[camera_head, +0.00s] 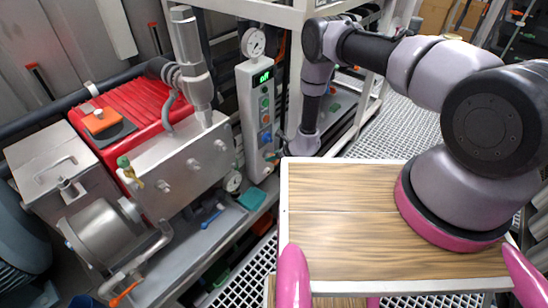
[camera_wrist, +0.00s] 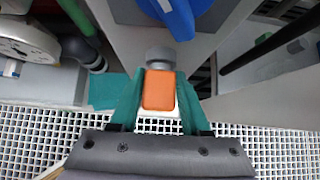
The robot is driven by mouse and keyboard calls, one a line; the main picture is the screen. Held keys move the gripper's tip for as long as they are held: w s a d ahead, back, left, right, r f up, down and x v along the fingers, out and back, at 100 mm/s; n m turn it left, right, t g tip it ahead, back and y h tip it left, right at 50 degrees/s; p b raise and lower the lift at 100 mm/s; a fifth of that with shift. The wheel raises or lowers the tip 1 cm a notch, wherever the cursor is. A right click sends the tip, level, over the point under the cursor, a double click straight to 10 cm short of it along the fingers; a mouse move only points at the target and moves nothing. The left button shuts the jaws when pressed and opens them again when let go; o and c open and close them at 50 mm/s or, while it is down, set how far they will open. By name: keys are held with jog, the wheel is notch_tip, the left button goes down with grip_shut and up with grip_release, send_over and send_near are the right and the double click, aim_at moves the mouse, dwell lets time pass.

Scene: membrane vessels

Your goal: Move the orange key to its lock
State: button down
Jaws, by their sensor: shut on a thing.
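The orange key (camera_wrist: 158,90) is in the wrist view, held between the teal fingers of my gripper (camera_wrist: 158,103). A grey round piece (camera_wrist: 160,57) lies directly beyond the key's far end; I cannot tell whether they touch or whether it is the lock. In the head view my arm's end (camera_head: 304,143) is beside the lower part of the grey control panel (camera_head: 247,110). A different orange block (camera_head: 101,121) sits on a black pad on the red ribbed machine.
A blue part (camera_wrist: 180,18) is just beyond the grey round piece. The panel carries a green display and coloured buttons. A gauge (camera_head: 254,42) is above it. A teal block (camera_head: 251,199) and a blue tool (camera_head: 212,217) lie on the grey tray below. My wooden deck fills the front right.

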jog(key=shift+a, duration=0.1)
jog(key=shift+c, duration=1.5)
grip_release()
jog(key=v, duration=1)
jog(key=shift+d+r, duration=0.25)
jog(key=shift+d, duration=0.05)
jog(key=shift+s, duration=0.15)
